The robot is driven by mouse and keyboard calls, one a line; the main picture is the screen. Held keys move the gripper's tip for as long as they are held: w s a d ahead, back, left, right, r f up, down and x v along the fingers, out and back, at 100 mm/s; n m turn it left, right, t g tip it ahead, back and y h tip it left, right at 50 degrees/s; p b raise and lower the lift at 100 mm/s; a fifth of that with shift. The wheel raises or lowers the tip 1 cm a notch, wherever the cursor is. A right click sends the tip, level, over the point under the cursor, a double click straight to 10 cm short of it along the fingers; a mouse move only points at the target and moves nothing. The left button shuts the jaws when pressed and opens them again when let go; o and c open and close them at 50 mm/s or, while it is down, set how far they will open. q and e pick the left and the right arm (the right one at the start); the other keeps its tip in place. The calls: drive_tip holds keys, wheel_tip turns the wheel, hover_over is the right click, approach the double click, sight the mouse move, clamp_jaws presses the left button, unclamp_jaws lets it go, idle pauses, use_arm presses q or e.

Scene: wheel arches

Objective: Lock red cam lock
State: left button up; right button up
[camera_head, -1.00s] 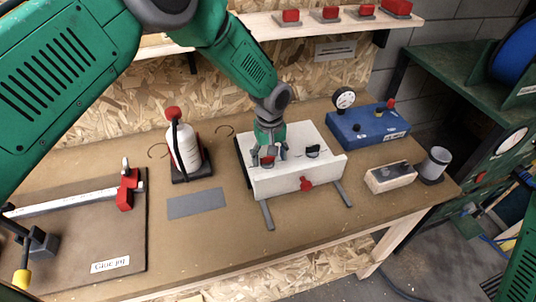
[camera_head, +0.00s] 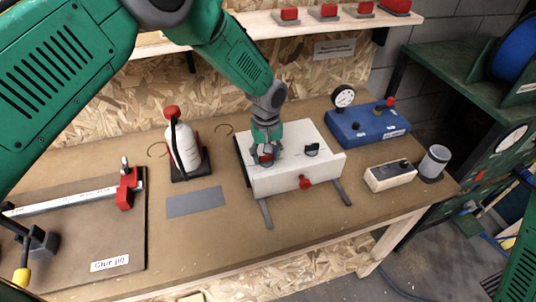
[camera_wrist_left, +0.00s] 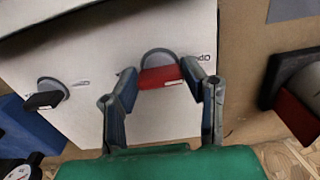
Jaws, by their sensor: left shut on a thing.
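The red cam lock (camera_head: 266,158) is on top of the white box (camera_head: 318,165), near its left end. In the left wrist view its red handle (camera_wrist_left: 162,76) stands against a grey round base, crosswise between my fingers. My left gripper (camera_head: 264,156) comes down from above and is shut on the red handle, with a finger at each end; it also shows in the left wrist view (camera_wrist_left: 168,82). A black cam lock (camera_head: 312,149) sits to the right on the same box and also shows in the wrist view (camera_wrist_left: 46,98). My right gripper is not in view.
A red knob (camera_head: 305,182) is on the box's front. A white bottle on a dark stand (camera_head: 186,150) is to the left. A blue gauge unit (camera_head: 368,127) and a small wooden block (camera_head: 390,177) are to the right. A grey plate (camera_head: 194,202) lies flat on the bench.

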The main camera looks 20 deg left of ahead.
use_arm(q)
drive_tip(key=shift+w+a+r+m, duration=0.1)
drive_tip(key=shift+w+m, duration=0.1)
drive_tip(key=shift+m, duration=0.4)
drive_tip(key=m+b, duration=0.1)
drive_tip(key=m, duration=0.2)
drive_tip(key=m+b, duration=0.1)
drive_tip(key=m, duration=0.2)
drive_tip(key=shift+m, duration=0.4)
drive_tip(key=m, duration=0.4)
drive_tip(key=shift+r+m, duration=0.1)
drive_tip(key=shift+m, duration=0.2)
drive_tip(key=m, duration=0.4)
drive_tip(key=shift+w+m+b, duration=0.1)
drive_tip(key=shift+m+b, duration=0.2)
drive_tip(key=m, duration=0.3)
drive_tip(key=shift+m, duration=0.3)
drive_tip(key=m, duration=0.8)
drive_tip(key=shift+m, duration=2.3)
